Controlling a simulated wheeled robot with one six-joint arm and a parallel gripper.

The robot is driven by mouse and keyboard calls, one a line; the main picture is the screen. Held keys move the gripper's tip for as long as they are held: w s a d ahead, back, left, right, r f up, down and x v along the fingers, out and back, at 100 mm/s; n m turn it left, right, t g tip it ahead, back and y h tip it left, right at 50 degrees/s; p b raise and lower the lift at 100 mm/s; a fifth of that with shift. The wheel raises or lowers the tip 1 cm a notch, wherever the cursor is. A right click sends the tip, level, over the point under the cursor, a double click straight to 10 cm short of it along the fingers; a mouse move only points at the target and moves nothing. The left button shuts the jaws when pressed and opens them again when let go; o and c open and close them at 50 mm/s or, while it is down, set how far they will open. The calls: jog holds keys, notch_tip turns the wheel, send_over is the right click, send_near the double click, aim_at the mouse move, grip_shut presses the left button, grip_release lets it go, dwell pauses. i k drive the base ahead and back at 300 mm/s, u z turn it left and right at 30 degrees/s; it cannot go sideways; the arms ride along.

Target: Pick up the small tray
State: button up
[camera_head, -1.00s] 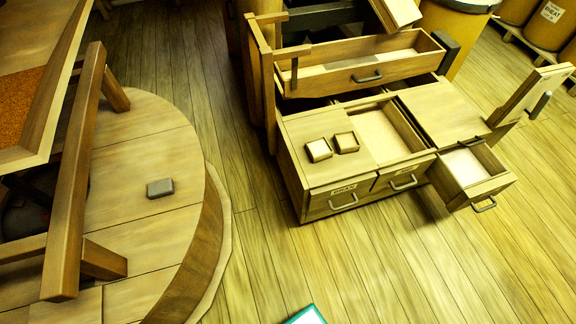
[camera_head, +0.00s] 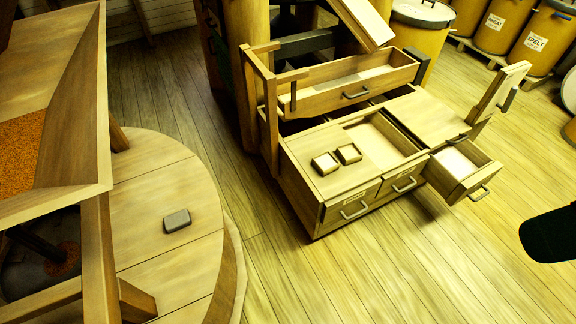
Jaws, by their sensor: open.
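Two small square trays with pale insides sit close together on the wooden cabinet's top (camera_head: 310,148). The left small tray (camera_head: 326,163) is nearer the front edge, and the right small tray (camera_head: 349,153) is a little farther back. I cannot tell which one the task names. Both lie flat, with nothing of mine near them. My gripper's fingers do not show in this view.
A dark rounded shape (camera_head: 552,235) shows at the right edge. A grey block (camera_head: 177,220) lies on a round wooden platform (camera_head: 160,185). Floor (camera_head: 390,270) before the cabinet is clear.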

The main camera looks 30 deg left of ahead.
aim_at(325, 163)
jog(key=u, duration=0.1)
jog(key=i, duration=0.95)
